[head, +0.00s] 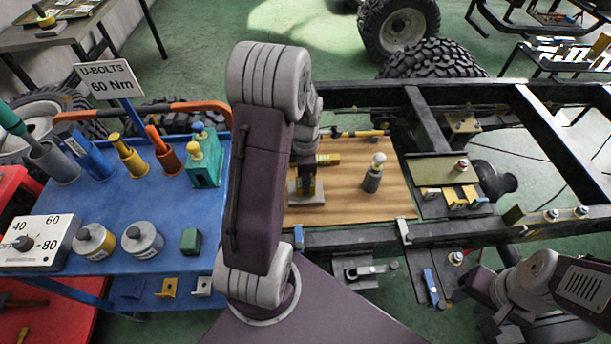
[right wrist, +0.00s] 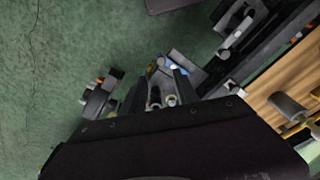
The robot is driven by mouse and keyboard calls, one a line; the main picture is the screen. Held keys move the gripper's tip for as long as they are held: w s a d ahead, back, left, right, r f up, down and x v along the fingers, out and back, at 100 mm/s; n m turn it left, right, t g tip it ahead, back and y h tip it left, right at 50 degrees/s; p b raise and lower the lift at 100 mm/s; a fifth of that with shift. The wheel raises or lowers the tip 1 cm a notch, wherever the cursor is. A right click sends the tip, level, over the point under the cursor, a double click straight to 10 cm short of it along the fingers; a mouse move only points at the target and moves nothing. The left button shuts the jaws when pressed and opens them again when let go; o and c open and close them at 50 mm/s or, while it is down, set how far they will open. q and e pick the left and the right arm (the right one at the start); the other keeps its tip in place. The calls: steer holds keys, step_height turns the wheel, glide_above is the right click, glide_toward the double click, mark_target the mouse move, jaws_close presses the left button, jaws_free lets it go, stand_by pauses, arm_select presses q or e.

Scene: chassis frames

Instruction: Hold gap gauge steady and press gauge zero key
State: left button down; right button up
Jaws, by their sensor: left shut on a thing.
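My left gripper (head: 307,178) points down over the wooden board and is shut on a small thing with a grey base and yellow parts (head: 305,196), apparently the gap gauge. My arm and fingers hide much of it, and I cannot make out its zero key. My right arm comes in at the lower right of the head view, where its fingers are not clear. In the right wrist view the right gripper (right wrist: 157,88) has its two dark fingers apart, with nothing clearly held between them. It is away from the gauge, over the near edge of the frame.
The wooden board (head: 400,207) lies across the black chassis frame (head: 470,232). On it stands a grey cylinder with a pale knob (head: 373,175), with a yellow-handled tool (head: 358,133) behind. A blue cart (head: 110,215) with tools and cups stands at left. Clamps and brackets line the near rail.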

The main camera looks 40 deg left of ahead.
jaws_close()
stand_by(0.5)
stand_by(1.4)
